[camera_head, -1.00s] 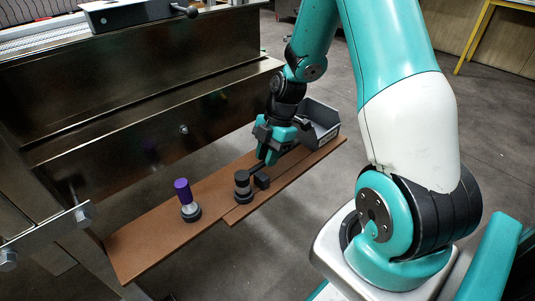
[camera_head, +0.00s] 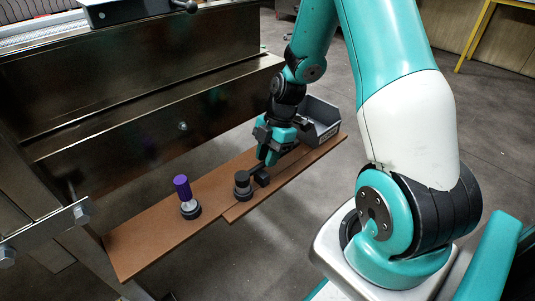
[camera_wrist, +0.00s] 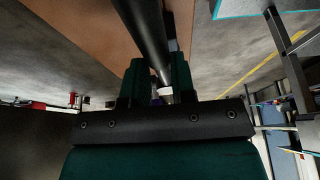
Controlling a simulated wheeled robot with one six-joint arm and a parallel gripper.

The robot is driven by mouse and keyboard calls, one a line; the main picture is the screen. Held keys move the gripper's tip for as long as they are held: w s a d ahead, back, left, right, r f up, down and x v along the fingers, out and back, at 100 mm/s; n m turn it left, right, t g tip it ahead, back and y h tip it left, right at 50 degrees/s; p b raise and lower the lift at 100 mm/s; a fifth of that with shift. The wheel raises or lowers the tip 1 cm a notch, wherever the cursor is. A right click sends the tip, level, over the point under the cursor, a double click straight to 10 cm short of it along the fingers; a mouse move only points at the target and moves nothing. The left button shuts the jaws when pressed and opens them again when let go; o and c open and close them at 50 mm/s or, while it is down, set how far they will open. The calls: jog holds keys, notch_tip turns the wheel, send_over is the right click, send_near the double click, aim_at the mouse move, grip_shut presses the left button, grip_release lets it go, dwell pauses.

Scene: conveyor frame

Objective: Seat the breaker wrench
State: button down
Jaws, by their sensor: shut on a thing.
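My gripper (camera_head: 264,168) points down over the brown board and is shut on a black bar (camera_wrist: 151,35), which I take to be the breaker wrench. In the wrist view the bar runs between the two green fingers. In the head view a small dark block (camera_head: 262,180) shows just below the fingertips, beside a dark upright cylinder with a grey band (camera_head: 242,186). I cannot tell whether the block touches the cylinder or is part of the wrench.
The brown board (camera_head: 150,236) runs along a dark metal conveyor frame (camera_head: 150,120). A grey open bin (camera_head: 322,122) stands at the board's far right end, close behind my gripper. A bolted metal bracket (camera_head: 45,232) is at the left. The board's left end is bare.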

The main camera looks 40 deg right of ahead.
jog(key=shift+f+b, duration=0.4)
jog(key=shift+f, duration=0.25)
jog(key=shift+f, duration=0.2)
jog(key=c, duration=0.9)
grip_release()
jog(key=shift+o, duration=0.2)
jog(key=p+v, duration=0.5)
jog(key=v, duration=1.2)
jog(key=shift+r, duration=0.2)
